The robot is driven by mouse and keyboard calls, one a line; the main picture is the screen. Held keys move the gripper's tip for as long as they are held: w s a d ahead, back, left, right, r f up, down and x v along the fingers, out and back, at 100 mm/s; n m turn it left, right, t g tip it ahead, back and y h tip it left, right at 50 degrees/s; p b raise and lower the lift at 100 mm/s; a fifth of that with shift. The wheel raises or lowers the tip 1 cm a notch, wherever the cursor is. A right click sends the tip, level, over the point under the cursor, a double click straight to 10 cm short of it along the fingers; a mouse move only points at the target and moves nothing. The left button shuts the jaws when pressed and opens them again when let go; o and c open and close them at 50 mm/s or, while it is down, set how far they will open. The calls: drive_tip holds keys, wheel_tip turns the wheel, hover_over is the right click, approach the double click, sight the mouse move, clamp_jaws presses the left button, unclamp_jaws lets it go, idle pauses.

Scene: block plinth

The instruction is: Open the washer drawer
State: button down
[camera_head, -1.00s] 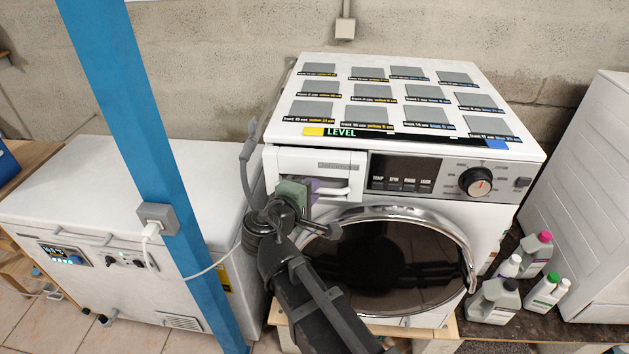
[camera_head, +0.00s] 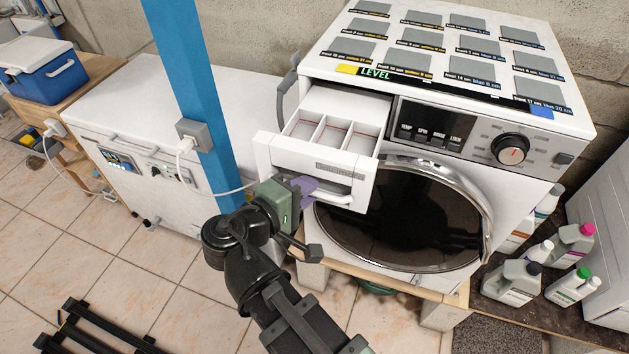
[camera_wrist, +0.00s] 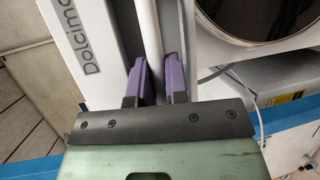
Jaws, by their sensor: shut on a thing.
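The washer (camera_head: 440,105) is white, with a round dark door below its control panel. Its drawer (camera_head: 265,160) at the upper left is pulled out, and its several open compartments (camera_head: 335,135) show from above. The drawer's white handle bar (camera_head: 340,198) runs across its front; it also shows in the wrist view (camera_wrist: 148,35), between the purple fingers. My gripper (camera_head: 318,190) is shut on this handle, with one finger on each side in the wrist view (camera_wrist: 160,78). Part of the handle is hidden by the fingers.
A blue post (camera_head: 190,80) with a grey socket box (camera_head: 194,133) stands left of the drawer, before a white chest (camera_head: 110,110). A white cable crosses near the drawer front. Several bottles (camera_head: 512,283) stand right of the washer.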

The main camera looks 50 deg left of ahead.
drive_tip(key=c, duration=1.4)
unclamp_jaws()
drive_tip(key=p+v, duration=0.2)
drive_tip(key=v, duration=0.9)
drive_tip(key=shift+w, duration=0.1)
